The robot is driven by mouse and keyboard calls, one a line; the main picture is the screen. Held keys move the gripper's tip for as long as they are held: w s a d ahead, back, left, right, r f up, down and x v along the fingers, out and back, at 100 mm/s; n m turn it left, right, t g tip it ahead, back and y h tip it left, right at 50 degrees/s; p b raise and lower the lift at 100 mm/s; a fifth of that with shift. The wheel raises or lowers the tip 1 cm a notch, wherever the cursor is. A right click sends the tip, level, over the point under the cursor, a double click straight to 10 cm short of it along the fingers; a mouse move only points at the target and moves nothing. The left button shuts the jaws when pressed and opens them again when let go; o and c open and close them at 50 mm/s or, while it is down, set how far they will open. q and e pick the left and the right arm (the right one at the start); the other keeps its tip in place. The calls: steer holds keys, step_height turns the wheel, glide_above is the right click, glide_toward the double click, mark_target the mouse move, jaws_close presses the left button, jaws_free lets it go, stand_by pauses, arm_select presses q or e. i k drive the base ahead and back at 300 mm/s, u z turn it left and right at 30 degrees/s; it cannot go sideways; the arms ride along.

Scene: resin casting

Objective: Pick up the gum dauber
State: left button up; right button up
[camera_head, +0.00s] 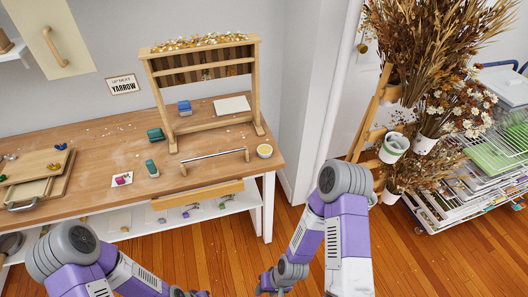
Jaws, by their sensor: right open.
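A small teal bottle (151,168) with a pale end stands on the wooden workbench (110,150), left of the metal bar. It looks like the gum dauber, but it is too small to be sure. Nothing holds it. My right gripper (268,287) is low at the bottom edge, in front of the bench and well apart from the bottle. It is open and partly cut off.
A wooden frame (256,85) stands at the back of the bench, with a teal block (155,134) beside it. A metal bar (213,154) and a yellow-topped cup (264,151) sit near the right front. Dried flowers (425,50) and a wire rack (490,150) stand right.

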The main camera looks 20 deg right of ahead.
mark_target(154, 173)
steer(key=u, duration=1.9)
steer(key=i, duration=1.65)
steer(key=z, duration=3)
